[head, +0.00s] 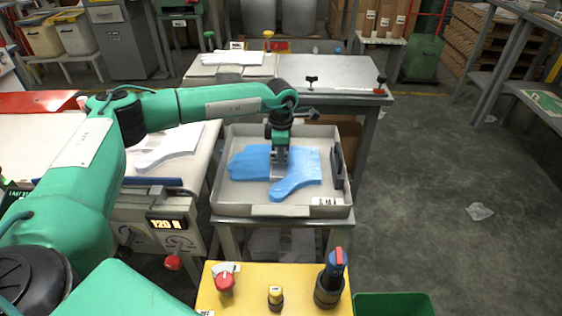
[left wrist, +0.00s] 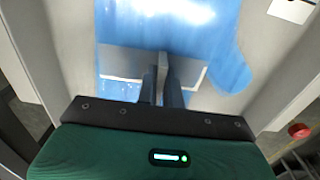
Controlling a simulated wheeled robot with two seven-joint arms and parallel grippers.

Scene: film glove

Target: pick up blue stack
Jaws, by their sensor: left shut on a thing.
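The blue stack (head: 301,180) is a pile of flat blue glove-shaped film pieces lying in a shallow grey tray (head: 236,196). My left gripper (head: 279,172) reaches down into the tray from above, at the middle of the stack. Its jaws are shut on the blue stack. In the left wrist view the blue stack (left wrist: 190,25) fills the top middle, with the two fingers (left wrist: 162,75) close together at its edge. How much of the stack lies between the fingers is hidden. My right gripper is not in view.
A white glove-shaped stack (head: 166,148) lies on the bench at the left. A yellow panel (head: 250,300) with red and yellow knobs stands in front of the tray. A grey metal table (head: 335,75) is behind it. Open floor (head: 440,200) lies to the right.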

